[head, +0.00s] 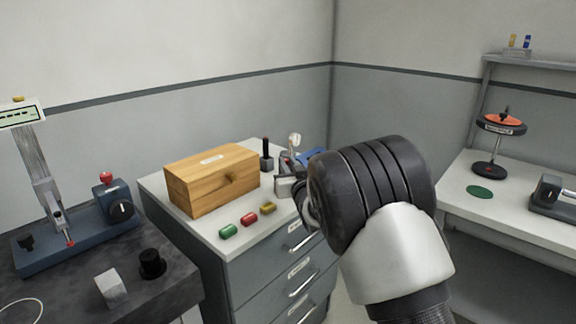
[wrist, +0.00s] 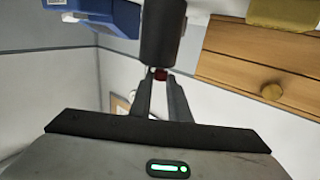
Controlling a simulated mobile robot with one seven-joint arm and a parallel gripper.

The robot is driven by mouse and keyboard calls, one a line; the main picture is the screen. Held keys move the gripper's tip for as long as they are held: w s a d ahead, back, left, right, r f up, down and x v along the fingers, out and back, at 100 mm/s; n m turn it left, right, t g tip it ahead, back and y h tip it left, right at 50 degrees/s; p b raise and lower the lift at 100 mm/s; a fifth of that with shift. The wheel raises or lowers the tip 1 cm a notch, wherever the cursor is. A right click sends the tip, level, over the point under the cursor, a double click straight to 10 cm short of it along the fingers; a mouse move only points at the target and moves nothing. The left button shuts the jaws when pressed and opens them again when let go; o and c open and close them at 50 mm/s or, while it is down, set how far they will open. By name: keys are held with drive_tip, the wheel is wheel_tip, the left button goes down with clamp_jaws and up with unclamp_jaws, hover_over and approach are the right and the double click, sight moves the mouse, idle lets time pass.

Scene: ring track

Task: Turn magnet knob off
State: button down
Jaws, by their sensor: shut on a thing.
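In the wrist view, the fingertips of my gripper (wrist: 160,78) are closed on a small dark red piece, which I take to be the magnet knob (wrist: 160,74). Most of the knob is hidden between the fingers, so its setting cannot be read. A dark upright body (wrist: 163,30) stands right against the fingertips. In the head view, my wrist and forearm (head: 385,215) cover most of the gripper and the knob, at the right end of the cabinet top.
A wooden box (head: 210,178) with a knob stands on the white cabinet top. Green (head: 228,231), red (head: 249,219) and brass (head: 268,208) pieces lie before it. A dark post (head: 266,152) and a blue block (head: 308,155) stand close to my arm.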

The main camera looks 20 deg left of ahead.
drive_tip(key=c, duration=1.7)
unclamp_jaws()
drive_tip(key=shift+o, duration=0.2)
drive_tip(key=p+v, duration=0.1)
drive_tip(key=v, duration=1.6)
drive_tip(key=shift+s+p, duration=0.25)
drive_tip(key=shift+p, duration=0.05)
drive_tip(key=shift+r, duration=0.1)
